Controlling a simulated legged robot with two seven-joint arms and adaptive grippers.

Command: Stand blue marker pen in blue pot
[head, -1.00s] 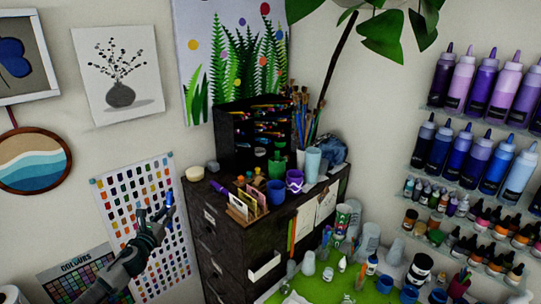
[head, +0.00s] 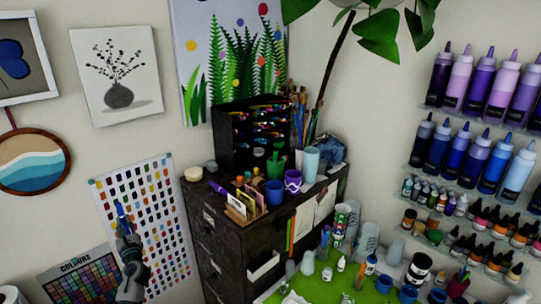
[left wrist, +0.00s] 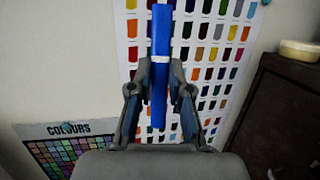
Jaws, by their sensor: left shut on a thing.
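My left gripper (head: 123,227) is at the lower left in the head view, in front of the wall colour chart. It is shut on the blue marker pen (head: 119,211). In the left wrist view the pen (left wrist: 161,30) stands lengthwise between the fingers (left wrist: 160,85), with a pale band near its middle. The blue pot (head: 275,192) stands on top of the dark cabinet, to the right of the gripper and well apart from it. A purple pot (head: 293,181) stands beside it. My right gripper is not in view.
The dark cabinet (head: 215,245) carries a card holder (head: 243,208), a green pot (head: 276,165), a pale blue cup (head: 311,163) and a pen rack (head: 235,140). A green mat (head: 330,285) with cups and bottles lies to the right.

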